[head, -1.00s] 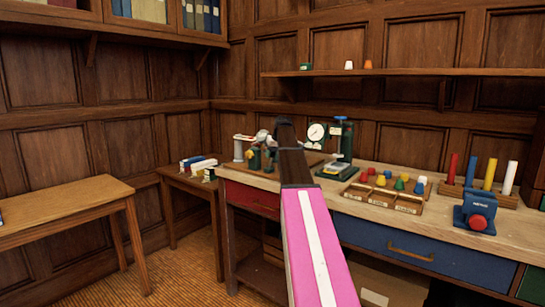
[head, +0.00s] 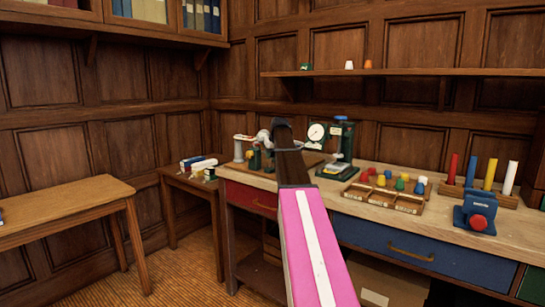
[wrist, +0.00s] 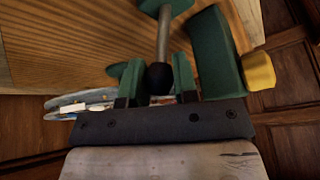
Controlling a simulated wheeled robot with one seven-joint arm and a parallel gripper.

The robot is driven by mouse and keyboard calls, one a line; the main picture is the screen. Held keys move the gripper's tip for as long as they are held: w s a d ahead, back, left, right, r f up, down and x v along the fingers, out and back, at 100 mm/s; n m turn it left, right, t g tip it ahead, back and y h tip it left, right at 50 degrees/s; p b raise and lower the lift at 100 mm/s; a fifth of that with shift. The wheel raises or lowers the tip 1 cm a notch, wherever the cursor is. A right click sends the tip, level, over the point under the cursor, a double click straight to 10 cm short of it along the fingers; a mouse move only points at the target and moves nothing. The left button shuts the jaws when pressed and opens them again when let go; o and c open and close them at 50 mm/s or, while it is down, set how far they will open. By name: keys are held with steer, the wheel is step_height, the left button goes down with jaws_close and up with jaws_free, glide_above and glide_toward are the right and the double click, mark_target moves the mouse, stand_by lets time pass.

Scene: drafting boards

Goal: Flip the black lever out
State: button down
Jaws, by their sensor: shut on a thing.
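The black lever shows in the wrist view as a metal rod ending in a round black knob (wrist: 160,77). The rod runs up to a green fitting over the wooden board. My gripper (wrist: 156,67) has its green fingers on either side of the knob and is shut on it. In the head view, my arm covers the gripper and most of the device, so the lever cannot be made out there. A green part and a yellow knob (wrist: 259,71) stand just right of the fingers in the wrist view.
A green press with a dial gauge (head: 317,132) stands just right of my arm on the workbench (head: 455,227). A tray of coloured pegs (head: 381,198), a blue device (head: 477,212) and a rack of coloured rods are farther right. A shelf (head: 400,72) runs above.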

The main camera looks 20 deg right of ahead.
steer(key=s+a+t+h, duration=0.1)
steer(key=h, duration=0.1)
steer(key=s+a+n+t+h, duration=0.1)
steer(key=a, duration=0.1)
steer(key=shift+s+r+t+h, duration=0.1)
steer(key=shift+t+h, duration=0.3)
steer(key=shift+s+a+f+n+t+h, duration=0.15)
steer(key=shift+s+a+n+t+h, duration=0.15)
steer(key=shift+t+h, duration=0.25)
steer(key=shift+s+a+f+n+t+h, duration=0.1)
steer(key=shift+s+a+n+t+h, duration=0.1)
steer(key=shift+a+t+h, duration=0.35)
steer(key=shift+d, duration=0.1)
steer(key=c, duration=1.2)
jaws_free()
steer(key=shift+o, duration=0.2)
steer(key=v, duration=1)
steer(key=shift+s+a, duration=0.25)
steer(key=shift+a, duration=0.05)
steer(key=shift+r, duration=0.1)
